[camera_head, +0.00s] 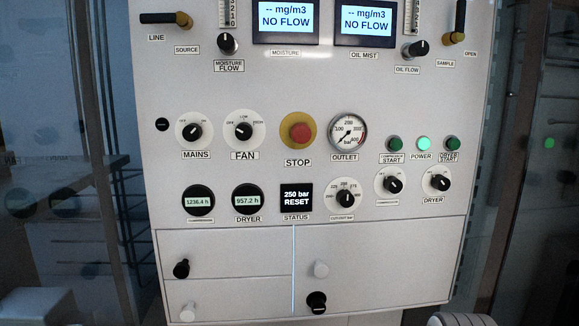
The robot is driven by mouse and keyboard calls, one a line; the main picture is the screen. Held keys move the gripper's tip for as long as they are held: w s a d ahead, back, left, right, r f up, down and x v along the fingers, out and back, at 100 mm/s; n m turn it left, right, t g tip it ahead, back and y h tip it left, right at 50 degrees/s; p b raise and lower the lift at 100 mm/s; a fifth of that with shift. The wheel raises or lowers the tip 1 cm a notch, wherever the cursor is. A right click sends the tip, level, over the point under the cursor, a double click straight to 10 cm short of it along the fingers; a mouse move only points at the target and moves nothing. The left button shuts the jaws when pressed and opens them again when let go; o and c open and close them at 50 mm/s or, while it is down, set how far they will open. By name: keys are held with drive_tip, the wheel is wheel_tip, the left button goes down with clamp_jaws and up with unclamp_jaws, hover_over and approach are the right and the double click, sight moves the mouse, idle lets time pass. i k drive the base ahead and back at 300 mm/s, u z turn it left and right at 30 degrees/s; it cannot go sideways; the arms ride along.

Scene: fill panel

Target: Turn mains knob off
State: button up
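The mains knob (193,132) is a black rotary knob on a round white dial at the left of the panel, above the label MAINS. Its dial has small markings at upper left and upper right, which look like OFF and ON. The knob's white mark appears to point to the upper right, toward the ON side. Nothing touches the knob, and it is fully in view. My gripper is not in view.
A similar fan knob (244,131) sits close on the right, then the red STOP button (301,133) and the outlet gauge (347,132). A small black round part (162,125) is just left of the mains dial. The green POWER light (424,143) is lit.

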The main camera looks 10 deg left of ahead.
sight(192, 132)
drive_tip(key=u, duration=1.3)
